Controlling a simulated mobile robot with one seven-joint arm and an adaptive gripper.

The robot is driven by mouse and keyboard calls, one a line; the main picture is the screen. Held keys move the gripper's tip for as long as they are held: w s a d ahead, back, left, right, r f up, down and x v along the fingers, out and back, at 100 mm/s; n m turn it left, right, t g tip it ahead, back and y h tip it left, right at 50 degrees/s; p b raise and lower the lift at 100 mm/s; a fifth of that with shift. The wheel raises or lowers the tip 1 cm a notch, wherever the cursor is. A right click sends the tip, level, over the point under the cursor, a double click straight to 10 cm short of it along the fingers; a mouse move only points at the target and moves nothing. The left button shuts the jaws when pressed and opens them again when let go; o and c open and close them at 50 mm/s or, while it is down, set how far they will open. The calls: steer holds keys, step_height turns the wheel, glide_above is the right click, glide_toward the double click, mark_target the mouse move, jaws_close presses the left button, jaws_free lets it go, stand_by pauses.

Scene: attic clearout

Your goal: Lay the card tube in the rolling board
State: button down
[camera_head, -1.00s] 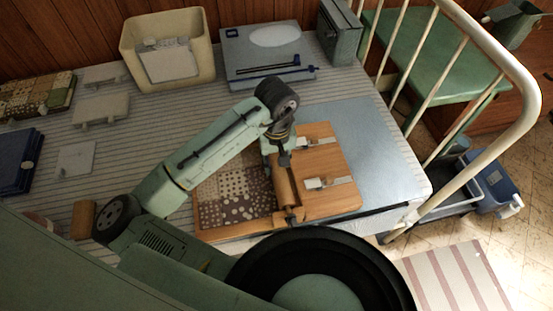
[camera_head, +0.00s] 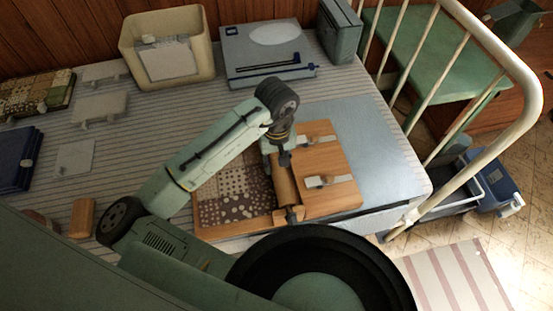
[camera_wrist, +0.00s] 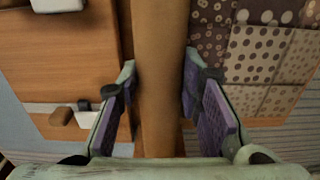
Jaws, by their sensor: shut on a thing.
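The card tube (camera_head: 286,190) is a plain brown cylinder over the middle of the rolling board. It also runs upright through the wrist view (camera_wrist: 160,40). The rolling board (camera_head: 335,200) is light wood, with a brown patchwork panel (camera_head: 232,195) on its left and two pale clips (camera_head: 322,181) on its right. My gripper (camera_wrist: 160,95) is shut on the tube, one purple-padded finger on each side. In the head view my gripper (camera_head: 280,160) is at the tube's upper part and partly hides it. I cannot tell whether the tube touches the board.
A cream bin (camera_head: 170,70) and a pale blue flat case (camera_head: 265,55) stand at the back of the striped surface. A small wooden block (camera_head: 83,218) lies at the left. A cream rail (camera_head: 515,110) borders the right side. Bare grey-blue surface (camera_head: 385,150) lies right of the board.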

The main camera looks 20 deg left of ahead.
steer(key=c, duration=1.1)
jaws_free()
steer(key=shift+o, duration=0.2)
step_height(320, 180, up, 12)
